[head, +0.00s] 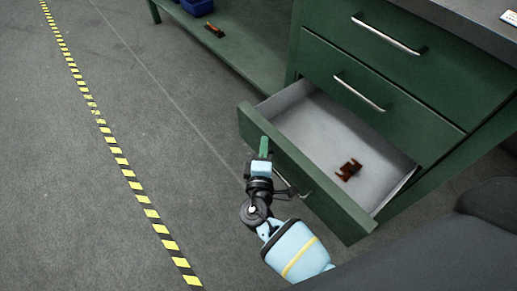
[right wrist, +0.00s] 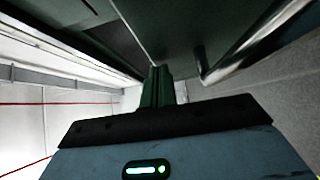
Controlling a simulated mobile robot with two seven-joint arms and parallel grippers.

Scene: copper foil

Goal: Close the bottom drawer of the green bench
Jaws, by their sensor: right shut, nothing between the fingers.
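The bottom drawer (head: 319,186) of the green bench (head: 418,105) stands open, pulled well out toward the lower left in the head view. Its grey inside holds a small brown part (head: 348,170). My right gripper (head: 264,147) is shut and empty, with its green fingers close to the outer face of the drawer front, left of the handle. I cannot tell whether they touch it. In the right wrist view the shut fingers (right wrist: 157,88) point toward a dark green surface, with a metal bar handle (right wrist: 255,45) to their right. My left gripper is not in view.
The two drawers above (head: 390,80) are closed, with silver handles. A low green shelf (head: 245,55) at the back holds blue bins (head: 197,6) and a small brown-orange item (head: 214,30). Yellow-black tape (head: 122,161) runs along the clear grey floor at left.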

